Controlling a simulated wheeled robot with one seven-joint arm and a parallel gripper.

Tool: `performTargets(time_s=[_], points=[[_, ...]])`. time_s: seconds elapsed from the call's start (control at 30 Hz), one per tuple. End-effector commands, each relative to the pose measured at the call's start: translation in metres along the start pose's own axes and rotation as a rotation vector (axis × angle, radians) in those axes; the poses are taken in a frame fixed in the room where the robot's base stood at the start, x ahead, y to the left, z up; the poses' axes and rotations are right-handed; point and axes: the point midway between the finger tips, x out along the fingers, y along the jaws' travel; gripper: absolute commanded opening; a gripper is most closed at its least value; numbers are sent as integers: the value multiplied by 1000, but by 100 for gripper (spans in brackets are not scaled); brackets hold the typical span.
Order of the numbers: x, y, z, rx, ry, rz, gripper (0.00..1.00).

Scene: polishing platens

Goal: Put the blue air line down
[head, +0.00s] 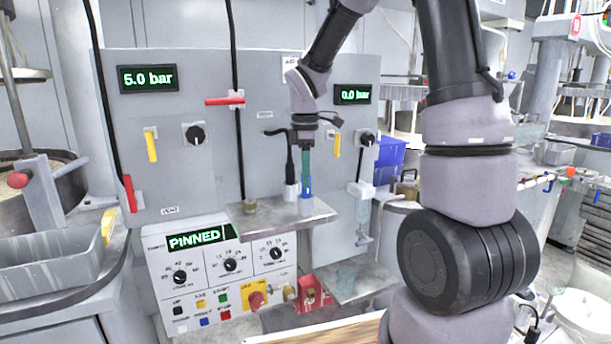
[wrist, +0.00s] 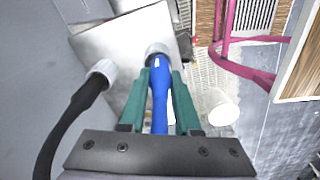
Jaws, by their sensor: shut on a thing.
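The blue air line (wrist: 159,90) has a pale grey fitting (wrist: 158,51) at its end, close over or on the metal shelf in the wrist view; I cannot tell if it touches. My gripper (wrist: 157,80) has green fingers shut on the blue line from both sides. In the head view my gripper (head: 306,165) points down over the shelf, and the blue line (head: 306,188) shows below the fingers. The metal shelf (head: 262,228) juts from the grey panel. A black air line (head: 290,168) with a pale fitting stands just left of the blue one.
The panel carries a 5.0 bar display (head: 148,79), a 0.0 bar display (head: 352,94), red and yellow levers and black knobs. A PINNED display (head: 195,240) sits below. A lower metal shelf (head: 350,279) is clear. Blue bins (head: 390,152) stand behind at right.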

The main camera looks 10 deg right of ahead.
Motion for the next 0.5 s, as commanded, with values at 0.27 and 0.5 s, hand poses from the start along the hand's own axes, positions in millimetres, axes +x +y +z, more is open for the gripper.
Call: performTargets(time_s=[0.27, 0.5], points=[[3, 0, 0, -1, 0, 0, 39], [2, 0, 0, 0, 0, 0, 61]])
